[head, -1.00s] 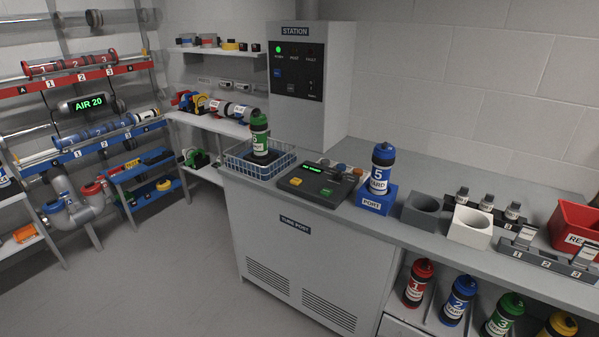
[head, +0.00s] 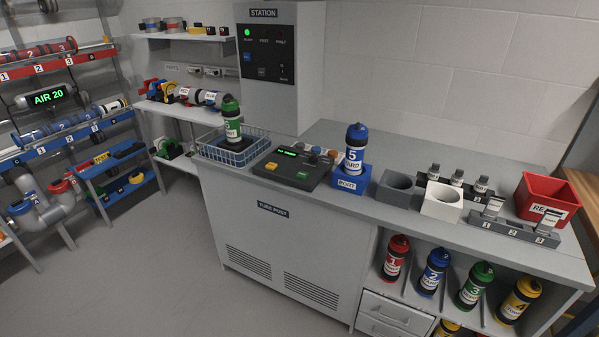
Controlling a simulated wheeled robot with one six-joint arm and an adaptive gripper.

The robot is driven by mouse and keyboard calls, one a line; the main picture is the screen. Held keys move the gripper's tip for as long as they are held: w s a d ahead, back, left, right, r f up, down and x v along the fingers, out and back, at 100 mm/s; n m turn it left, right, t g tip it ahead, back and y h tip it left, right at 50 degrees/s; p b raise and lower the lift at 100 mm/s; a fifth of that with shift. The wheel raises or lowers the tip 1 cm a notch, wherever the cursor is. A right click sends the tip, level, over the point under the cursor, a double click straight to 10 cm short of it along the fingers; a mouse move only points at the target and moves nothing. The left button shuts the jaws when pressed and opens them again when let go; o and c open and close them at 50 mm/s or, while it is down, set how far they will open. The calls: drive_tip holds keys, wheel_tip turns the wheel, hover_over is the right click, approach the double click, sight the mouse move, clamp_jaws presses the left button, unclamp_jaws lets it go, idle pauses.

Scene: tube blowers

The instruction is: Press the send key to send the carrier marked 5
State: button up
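The blue carrier marked 5 (head: 355,152) stands upright in the blue block labelled PORT (head: 350,184) on the tube post counter. To its left is a dark key panel (head: 289,168) with a small lit green display, a yellow key (head: 271,167) and a green key (head: 302,175). The key labels are too small to read. Several round knobs or tops show at the panel's back edge. My gripper is not in view.
A green carrier (head: 231,121) stands in a wire basket (head: 232,152) left of the panel. Grey and white cups (head: 441,203) and a red bin (head: 546,199) stand to the right. Several carriers stand on the shelf below. The floor at left is clear.

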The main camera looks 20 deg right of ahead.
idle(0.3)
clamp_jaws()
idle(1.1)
